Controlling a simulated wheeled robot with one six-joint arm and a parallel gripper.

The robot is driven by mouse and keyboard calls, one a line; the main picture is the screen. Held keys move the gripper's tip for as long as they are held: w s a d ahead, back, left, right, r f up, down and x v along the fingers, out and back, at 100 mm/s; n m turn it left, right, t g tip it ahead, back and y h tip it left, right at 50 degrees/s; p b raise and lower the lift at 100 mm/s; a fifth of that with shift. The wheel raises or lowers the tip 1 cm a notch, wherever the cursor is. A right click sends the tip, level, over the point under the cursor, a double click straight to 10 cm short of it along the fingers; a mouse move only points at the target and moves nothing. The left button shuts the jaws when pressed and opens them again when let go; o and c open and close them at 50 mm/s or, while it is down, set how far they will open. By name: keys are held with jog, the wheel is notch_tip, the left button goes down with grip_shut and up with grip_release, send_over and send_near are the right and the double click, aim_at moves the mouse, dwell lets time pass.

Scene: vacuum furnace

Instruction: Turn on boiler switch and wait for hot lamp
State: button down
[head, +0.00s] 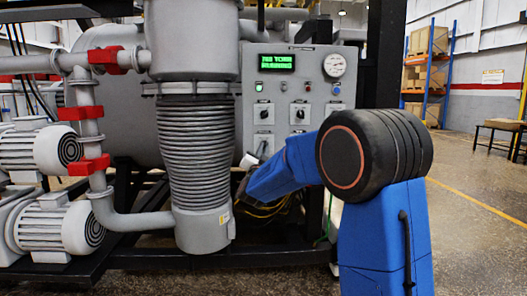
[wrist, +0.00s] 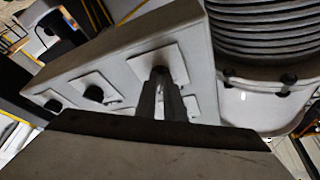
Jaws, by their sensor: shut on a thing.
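The grey control panel (head: 318,99) stands right of the ribbed column in the head view. It carries several black rotary switches on pale plates. My gripper (wrist: 161,78) is shut on a dark switch knob in the wrist view, in front of its pale plate (wrist: 174,57). In the head view my arm reaches the lower left switch plate (head: 263,144); the fingertips are too small to make out there. A small lamp (head: 259,88) at the panel's upper left glows green. Other lamps, including a red one (head: 308,88) and a blue one (head: 336,90), look unlit. Their labels are unreadable.
A green text display (head: 277,63) is lit and a round gauge (head: 334,66) sits beside it. The ribbed column (head: 195,150) stands close left of my gripper. Pipes with red clamps (head: 103,57) and motors (head: 45,145) are further left. Open floor (head: 470,190) lies right.

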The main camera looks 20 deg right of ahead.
dwell(0.3)
jog(key=c, duration=1.9)
grip_release()
jog(key=shift+o, duration=0.2)
jog(key=shift+s, duration=0.1)
jog(key=v, duration=1.7)
jog(key=shift+f, duration=0.15)
